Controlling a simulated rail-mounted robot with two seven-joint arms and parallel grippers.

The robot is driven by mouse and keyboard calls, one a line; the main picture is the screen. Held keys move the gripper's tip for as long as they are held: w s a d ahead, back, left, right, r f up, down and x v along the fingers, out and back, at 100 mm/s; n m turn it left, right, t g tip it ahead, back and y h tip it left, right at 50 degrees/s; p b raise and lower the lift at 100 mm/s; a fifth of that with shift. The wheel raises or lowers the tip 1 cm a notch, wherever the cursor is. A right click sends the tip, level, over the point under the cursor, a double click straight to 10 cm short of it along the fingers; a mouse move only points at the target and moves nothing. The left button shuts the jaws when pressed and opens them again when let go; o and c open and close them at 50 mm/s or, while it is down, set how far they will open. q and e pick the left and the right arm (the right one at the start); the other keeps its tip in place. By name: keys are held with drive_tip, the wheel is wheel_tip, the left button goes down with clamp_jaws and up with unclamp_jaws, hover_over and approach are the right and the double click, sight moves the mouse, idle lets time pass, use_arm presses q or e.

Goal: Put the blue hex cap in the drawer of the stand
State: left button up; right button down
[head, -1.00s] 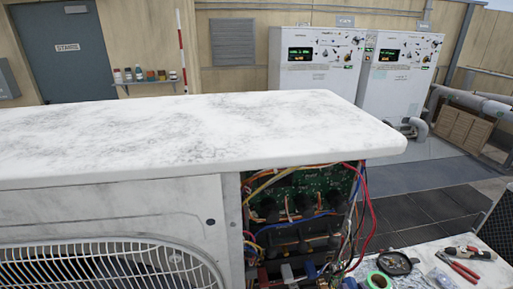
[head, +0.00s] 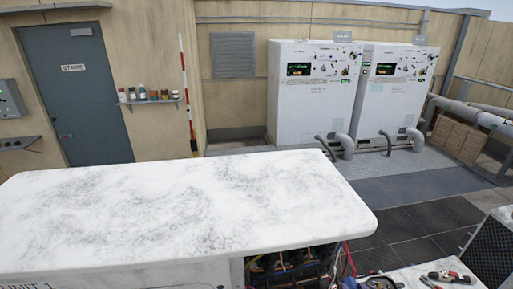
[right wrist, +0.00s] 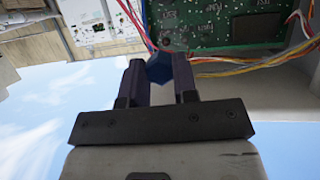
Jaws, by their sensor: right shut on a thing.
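In the right wrist view, my right gripper (right wrist: 158,80) is shut on the blue hex cap (right wrist: 158,68). The cap sits between its two dark fingertips, in front of a green circuit board (right wrist: 220,25) and coloured wires. I cannot see the cap or either gripper in the head view. My left gripper is in neither view. No drawer shows, and I cannot tell which thing is the stand.
A white-topped condenser unit (head: 190,215) fills the head view's lower left, with exposed wiring (head: 300,262) at its right end. Pliers (head: 450,276) lie on a pale surface (head: 412,277) at lower right. Tall white cabinets (head: 310,105) stand behind. Dark tiled floor (head: 420,228) is clear.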

drive_tip(key=shift+r, duration=0.2)
drive_tip(key=s+a+f+n+g+y, duration=0.1)
drive_tip(key=s+a+n+g+y, duration=0.2)
drive_tip(key=a+n+y, duration=0.8)
drive_tip(key=w+a+f+n+g+y, duration=0.2)
drive_tip(key=f+n+g, duration=0.3)
drive_tip(key=g, duration=0.4)
drive_tip(key=shift+w+a+f+n+g, duration=0.3)
drive_tip(key=shift+w+a+n, duration=0.3)
drive_tip(key=shift+a, duration=0.25)
